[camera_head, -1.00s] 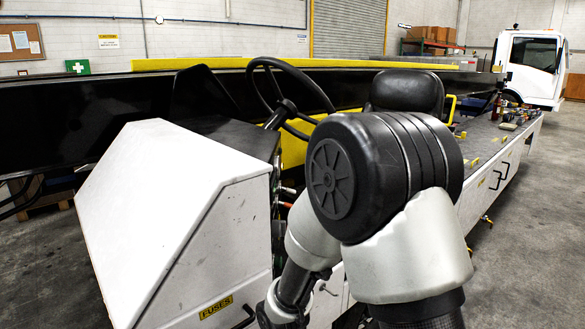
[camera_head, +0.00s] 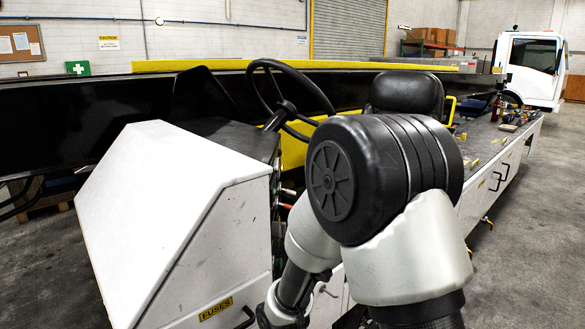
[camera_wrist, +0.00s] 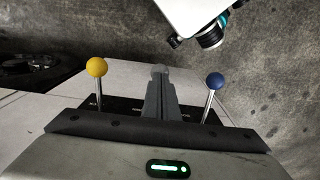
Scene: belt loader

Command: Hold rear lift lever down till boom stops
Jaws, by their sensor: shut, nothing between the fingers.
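My gripper (camera_wrist: 160,100) is shut, its grey fingers together in the middle of the wrist view. A pale grey rounded knob (camera_wrist: 160,70) shows just past the fingertips; I cannot tell whether they touch it. A lever with a yellow knob (camera_wrist: 97,67) stands to the left and one with a blue knob (camera_wrist: 215,80) to the right, both apart from the fingers. No label shows which lever is the rear lift lever. The boom (camera_head: 60,125) is a long black beam behind the console in the head view. My arm hides the gripper and levers there.
A white console (camera_head: 165,190) marked FUSES, a steering wheel (camera_head: 290,95) and a black seat (camera_head: 405,93) stand close to my arm. A flat deck (camera_head: 490,140) with small items runs back right. A white truck (camera_head: 532,68) stands behind. Bare floor lies at right.

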